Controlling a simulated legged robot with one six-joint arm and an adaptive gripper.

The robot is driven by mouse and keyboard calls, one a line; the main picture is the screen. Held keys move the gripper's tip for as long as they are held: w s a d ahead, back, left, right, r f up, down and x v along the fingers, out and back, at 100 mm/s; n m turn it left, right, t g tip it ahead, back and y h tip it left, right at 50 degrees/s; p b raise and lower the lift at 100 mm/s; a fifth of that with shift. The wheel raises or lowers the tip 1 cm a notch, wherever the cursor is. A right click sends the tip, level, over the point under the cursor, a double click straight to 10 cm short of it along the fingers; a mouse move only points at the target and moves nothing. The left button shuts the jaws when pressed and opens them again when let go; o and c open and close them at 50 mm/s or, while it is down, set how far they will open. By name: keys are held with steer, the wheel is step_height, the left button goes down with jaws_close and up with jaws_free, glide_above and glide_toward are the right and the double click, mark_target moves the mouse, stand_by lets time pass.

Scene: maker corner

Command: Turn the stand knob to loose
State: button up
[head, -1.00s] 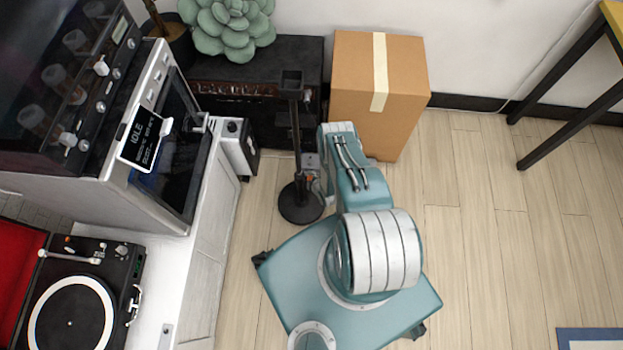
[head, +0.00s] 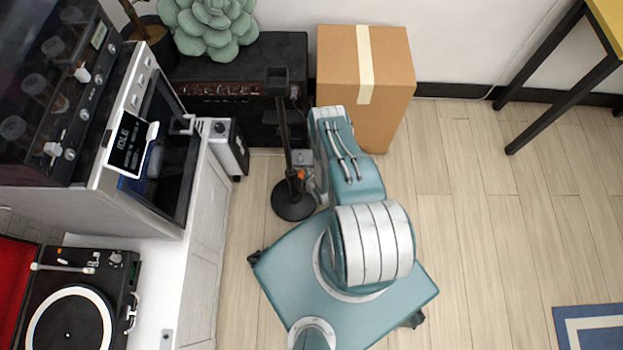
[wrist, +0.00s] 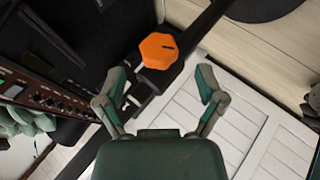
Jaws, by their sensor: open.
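The dark stand has an upright pole (head: 285,130) and a round base (head: 293,203) on the floor, left of my arm. Its orange knob (head: 299,174) is low on the pole. In the wrist view the knob (wrist: 158,50) is a faceted orange piece with a dark mark near its right edge. My gripper (wrist: 160,78) is open, with one finger on each side of the picture. The knob appears ahead of the fingertips, roughly centred between them, and no finger visibly touches it. In the head view my gripper is mostly hidden behind my arm.
A cardboard box (head: 390,75) stands behind my arm, beside a black amplifier (head: 240,90). A white cabinet (head: 195,250) with a turntable (head: 75,315) and machines runs along the left. Wooden floor (head: 480,220) is free to the right.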

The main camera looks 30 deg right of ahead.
steer(key=v, duration=0.8)
steer(key=shift+s, duration=0.25)
steer(key=shift+r, duration=0.1)
